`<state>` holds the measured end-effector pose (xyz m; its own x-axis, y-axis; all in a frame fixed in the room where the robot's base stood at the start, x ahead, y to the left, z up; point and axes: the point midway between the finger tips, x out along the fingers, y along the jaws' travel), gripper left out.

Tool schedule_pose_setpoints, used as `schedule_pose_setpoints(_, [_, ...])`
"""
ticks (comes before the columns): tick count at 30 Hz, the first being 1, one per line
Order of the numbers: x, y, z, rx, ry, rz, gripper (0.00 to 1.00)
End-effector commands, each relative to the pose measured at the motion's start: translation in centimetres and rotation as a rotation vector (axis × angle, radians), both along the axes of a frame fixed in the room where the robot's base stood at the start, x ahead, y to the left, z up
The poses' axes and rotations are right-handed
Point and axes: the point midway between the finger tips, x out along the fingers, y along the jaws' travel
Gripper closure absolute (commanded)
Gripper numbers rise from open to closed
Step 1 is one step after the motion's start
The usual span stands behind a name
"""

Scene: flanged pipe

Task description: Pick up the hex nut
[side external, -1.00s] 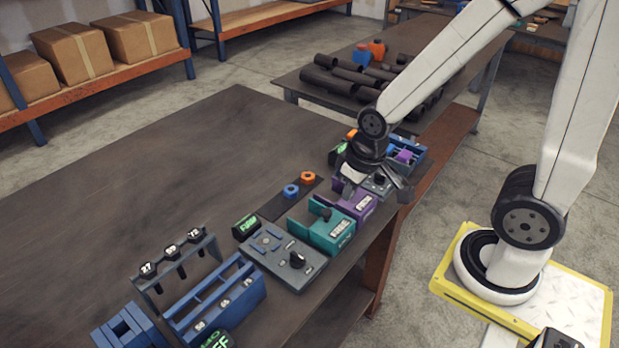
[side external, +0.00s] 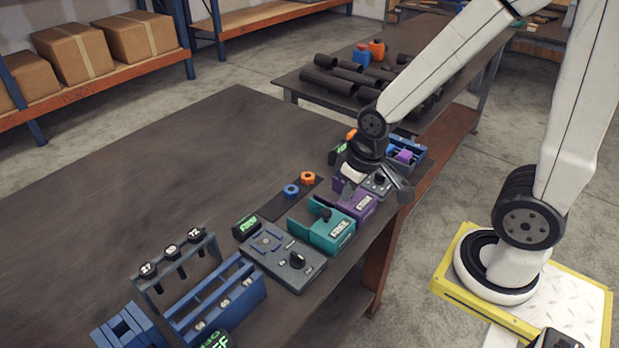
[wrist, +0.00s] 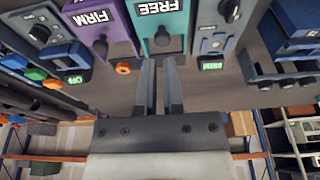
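Two hex nuts show in the side view, one blue (side external: 291,190) and one orange (side external: 308,178). They are on a dark strip (side external: 275,208) on the bench, behind the teal and purple blocks. My gripper (side external: 378,184) is over the purple block end of the row, to the right of both nuts. In the wrist view my gripper's two fingers (wrist: 160,72) are apart with nothing seen between them. The orange nut (wrist: 122,68) shows left of the fingers there. I cannot make out the blue nut in that view.
The teal block (side external: 325,230) marked FREE, purple block (side external: 357,204) marked FIRM and grey panel (side external: 283,262) with a knob line the bench's near edge. A blue rack (side external: 218,300) and a grey stand (side external: 178,268) are at left. The bench's far left is clear.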

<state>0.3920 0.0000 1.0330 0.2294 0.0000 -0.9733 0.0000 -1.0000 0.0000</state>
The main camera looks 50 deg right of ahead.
Motion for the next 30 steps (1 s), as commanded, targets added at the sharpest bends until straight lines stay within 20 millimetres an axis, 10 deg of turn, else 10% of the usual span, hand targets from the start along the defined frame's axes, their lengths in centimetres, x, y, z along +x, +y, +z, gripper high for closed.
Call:
schedule_pose_setpoints(7, [0.0,0.0,0.0,0.0,0.0,0.0,0.08])
schedule_pose_setpoints(20, [0.5,-0.1,0.0,-0.005,0.003,0.015,0.06])
schedule_pose_setpoints(30, [5.9,-2.0,-0.2,-0.057,0.055,0.226,0.06])
